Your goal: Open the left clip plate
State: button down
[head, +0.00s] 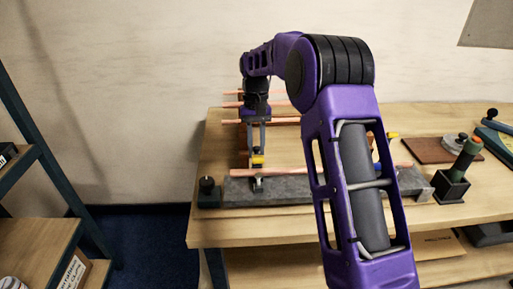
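My gripper (257,147) points down over the left part of the grey stone block (312,190). Its two grey fingers show a gap between them. A small yellow part (258,160), which looks like the left clip plate's tab, is right at the fingertips. I cannot tell whether the fingers touch it or grip it. A grey metal clip piece (258,184) sits below it at the copper pipe (325,170) lying along the block. Another yellow part (392,135) shows to the right, partly hidden by my purple arm, which also covers the middle of the block.
A green-handled tool (467,152) in a black holder and a brown board (427,150) lie to the right. A shelf (30,160) stands at far left.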

jog(key=shift+f, duration=0.25)
jog(key=shift+w+f+g, duration=0.35)
jog(key=shift+w+g, duration=0.25)
jog(key=shift+g, duration=0.3)
jog(key=shift+c, duration=2.4)
grip_release()
jog(key=shift+r, duration=0.1)
jog(key=shift+r, duration=0.1)
jog(key=shift+v, duration=2.95)
